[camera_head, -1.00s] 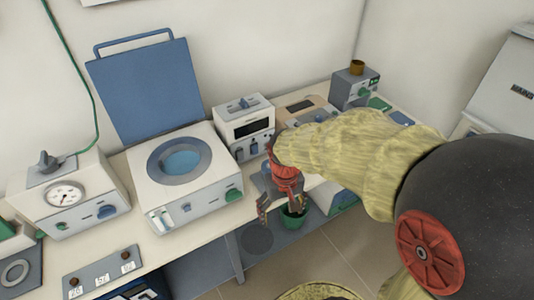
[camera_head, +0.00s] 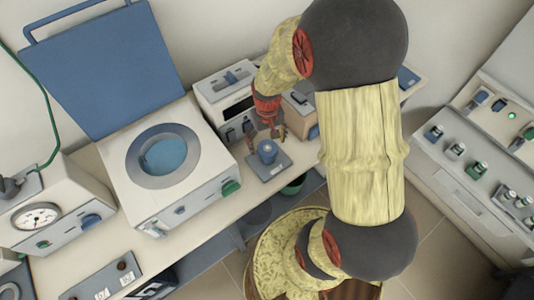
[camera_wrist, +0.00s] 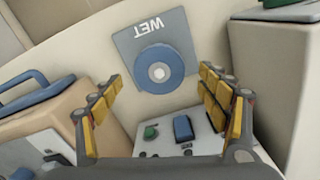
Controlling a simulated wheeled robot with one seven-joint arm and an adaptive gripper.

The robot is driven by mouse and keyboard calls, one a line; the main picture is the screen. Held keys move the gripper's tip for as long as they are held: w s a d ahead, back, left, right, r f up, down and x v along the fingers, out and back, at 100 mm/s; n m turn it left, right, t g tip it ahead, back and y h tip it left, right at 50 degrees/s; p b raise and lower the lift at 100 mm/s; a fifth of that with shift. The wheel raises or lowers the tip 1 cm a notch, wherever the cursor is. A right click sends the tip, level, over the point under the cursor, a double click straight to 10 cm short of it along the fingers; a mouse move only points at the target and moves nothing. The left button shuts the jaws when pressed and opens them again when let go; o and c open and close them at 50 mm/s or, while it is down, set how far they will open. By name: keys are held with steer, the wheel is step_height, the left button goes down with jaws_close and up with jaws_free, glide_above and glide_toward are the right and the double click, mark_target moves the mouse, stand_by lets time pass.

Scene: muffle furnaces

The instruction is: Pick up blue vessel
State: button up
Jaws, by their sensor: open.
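The blue vessel (camera_head: 267,148) stands upright on a grey plate (camera_head: 278,168) near the bench's front edge. In the wrist view, the vessel (camera_wrist: 159,70) shows from above as a round blue shape with a pale centre, on the plate (camera_wrist: 126,42) marked WET. My gripper (camera_head: 267,132) is open, close above and behind the vessel in the head view. In the wrist view its yellow-padded fingers spread at left and right below the vessel, with nothing between them.
A white device (camera_head: 120,152) with a round blue basin and raised blue lid stands left of the plate. A smaller white instrument (camera_head: 222,92) is behind it. A gauge box (camera_head: 52,215) is far left. A sloped panel (camera_head: 470,145) stands at right.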

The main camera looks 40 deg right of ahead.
mark_target(268, 148)
step_height(268, 148, down, 5)
steer(key=shift+s+b, duration=0.1)
steer(key=shift+b, duration=0.6)
steer(key=shift+c, duration=0.2)
steer(key=shift+r, duration=0.1)
steer(key=c, duration=1.6)
